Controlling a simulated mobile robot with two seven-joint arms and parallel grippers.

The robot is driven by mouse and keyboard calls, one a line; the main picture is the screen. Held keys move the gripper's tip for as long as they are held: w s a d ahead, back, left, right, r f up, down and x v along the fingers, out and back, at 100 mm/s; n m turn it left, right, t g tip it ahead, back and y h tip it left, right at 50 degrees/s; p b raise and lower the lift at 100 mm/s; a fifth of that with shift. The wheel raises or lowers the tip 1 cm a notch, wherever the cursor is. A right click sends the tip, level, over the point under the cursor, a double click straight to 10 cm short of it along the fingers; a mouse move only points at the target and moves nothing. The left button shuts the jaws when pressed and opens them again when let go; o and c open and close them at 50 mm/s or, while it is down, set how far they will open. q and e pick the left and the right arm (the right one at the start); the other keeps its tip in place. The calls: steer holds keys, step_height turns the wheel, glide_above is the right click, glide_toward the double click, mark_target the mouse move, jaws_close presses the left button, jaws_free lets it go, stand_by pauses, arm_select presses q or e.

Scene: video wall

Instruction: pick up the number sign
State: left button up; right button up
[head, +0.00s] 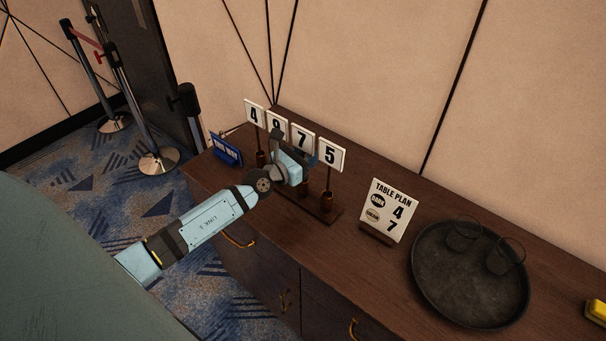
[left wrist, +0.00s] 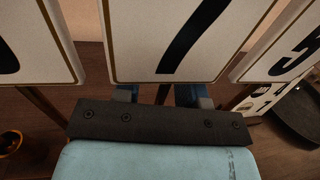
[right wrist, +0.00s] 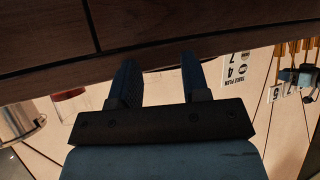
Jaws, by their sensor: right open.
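Number signs 4 (head: 254,114), 7 (head: 302,137) and 5 (head: 331,154) stand upright on sticks in a dark wooden rack (head: 329,217) on the sideboard. Another sign, partly covered by my arm, stands between 4 and 7. My left gripper (head: 311,160) is at the row, just below the plates. In the left wrist view its open fingers (left wrist: 160,96) stand either side of the stick of sign 7 (left wrist: 185,40); contact cannot be told. A table plan card (head: 391,210) shows 4 and 7. My right gripper (right wrist: 160,80) is open and empty, near a wooden edge.
A round dark tray (head: 440,305) with two clear glasses lies right of the card. A yellow object (head: 596,312) is at the far right. A blue sign (head: 227,149) stands at the sideboard's left end. Barrier posts (head: 135,110) stand on the carpet.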

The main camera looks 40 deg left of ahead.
arm_select(q)
steer(key=shift+c, duration=0.5)
jaws_close()
